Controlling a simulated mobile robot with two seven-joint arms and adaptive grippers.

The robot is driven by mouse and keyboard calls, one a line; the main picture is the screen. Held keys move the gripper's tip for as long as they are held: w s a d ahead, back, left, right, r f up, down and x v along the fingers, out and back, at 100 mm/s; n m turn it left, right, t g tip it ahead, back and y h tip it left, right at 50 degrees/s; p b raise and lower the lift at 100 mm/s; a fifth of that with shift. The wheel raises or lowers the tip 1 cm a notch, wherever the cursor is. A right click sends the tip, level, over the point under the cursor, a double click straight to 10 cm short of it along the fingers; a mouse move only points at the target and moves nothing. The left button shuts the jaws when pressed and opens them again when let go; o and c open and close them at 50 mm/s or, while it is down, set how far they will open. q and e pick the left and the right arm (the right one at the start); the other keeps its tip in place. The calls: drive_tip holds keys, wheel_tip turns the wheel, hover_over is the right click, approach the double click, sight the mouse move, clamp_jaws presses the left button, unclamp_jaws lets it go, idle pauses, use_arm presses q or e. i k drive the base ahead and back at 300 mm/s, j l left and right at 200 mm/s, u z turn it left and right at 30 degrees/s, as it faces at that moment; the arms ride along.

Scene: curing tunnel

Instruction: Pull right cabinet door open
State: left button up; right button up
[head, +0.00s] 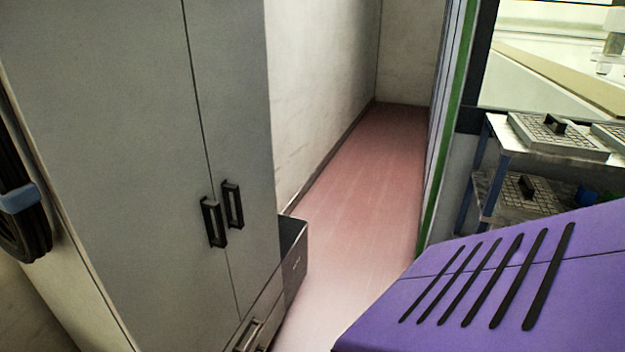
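A tall grey cabinet with two doors stands at the left in the head view. Its right cabinet door (233,110) is shut and has a black upright handle (233,205) near the middle seam. The left cabinet door (110,110) is also shut, with a matching black handle (213,222) beside the seam. A drawer front with a handle (248,337) shows below the doors, cut off by the bottom edge. Neither of my grippers is in view, and nothing touches the handles.
A dark box (293,260) stands on the floor against the cabinet's right side. A purple slotted housing (500,280) fills the lower right. A rack (500,160) with gridded trays stands behind it. The pink floor (365,190) between is clear. A black coiled hose (22,215) hangs at left.

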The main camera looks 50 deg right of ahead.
sight(227, 39)
drive_tip(key=z, duration=1.25)
